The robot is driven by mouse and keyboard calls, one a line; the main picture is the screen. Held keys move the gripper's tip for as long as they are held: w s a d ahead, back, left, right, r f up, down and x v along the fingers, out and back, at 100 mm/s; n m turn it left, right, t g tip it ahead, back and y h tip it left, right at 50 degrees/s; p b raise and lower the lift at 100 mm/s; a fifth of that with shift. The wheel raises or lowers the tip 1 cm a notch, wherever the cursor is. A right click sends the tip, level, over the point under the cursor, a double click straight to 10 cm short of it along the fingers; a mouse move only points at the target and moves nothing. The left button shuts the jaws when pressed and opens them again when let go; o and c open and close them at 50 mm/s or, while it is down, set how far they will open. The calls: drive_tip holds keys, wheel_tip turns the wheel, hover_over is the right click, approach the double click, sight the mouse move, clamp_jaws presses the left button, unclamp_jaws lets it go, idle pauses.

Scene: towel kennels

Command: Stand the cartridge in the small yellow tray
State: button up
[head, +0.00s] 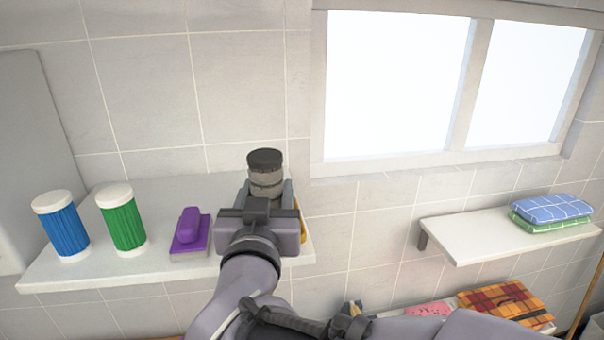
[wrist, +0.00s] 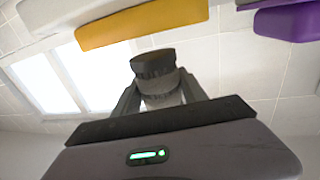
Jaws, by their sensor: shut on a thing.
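The cartridge (head: 266,175) is a grey ribbed cylinder with a dark cap. My gripper (head: 267,190) is shut on it, with a finger on each side, and holds it roughly upright with the cap up in the head view. In the wrist view the cartridge (wrist: 155,68) stands out beyond the fingers of my gripper (wrist: 160,98). The small yellow tray (head: 302,229) is mostly hidden behind my gripper in the head view. Its yellow side (wrist: 140,24) shows at the top of the wrist view, apart from the cartridge.
A white shelf (head: 95,267) holds a blue canister (head: 63,230), a green canister (head: 123,222) and a purple holder (head: 190,232) left of my gripper. Another shelf (head: 465,240) at right holds folded towels (head: 551,212). Tiled wall and a window (head: 395,85) lie behind.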

drive_tip(key=shift+w+a+f+b, duration=0.1)
drive_tip(key=shift+w+f+b, duration=0.3)
drive_tip(key=shift+f+b, duration=0.2)
drive_tip(key=shift+w+a+f+b, duration=0.1)
drive_tip(key=shift+w+f+b, duration=0.25)
drive_tip(key=shift+f+b, duration=0.95)
drive_tip(key=shift+f, duration=0.05)
drive_tip(key=o, duration=1.5)
drive_tip(key=shift+s, duration=0.1)
drive_tip(key=s, duration=0.5)
drive_tip(key=s+b, duration=0.1)
drive_tip(key=s, duration=0.5)
drive_tip(key=s+d, duration=0.1)
drive_tip(key=s, duration=0.5)
drive_tip(key=shift+s+b, duration=0.2)
drive_tip(key=shift+b, duration=0.1)
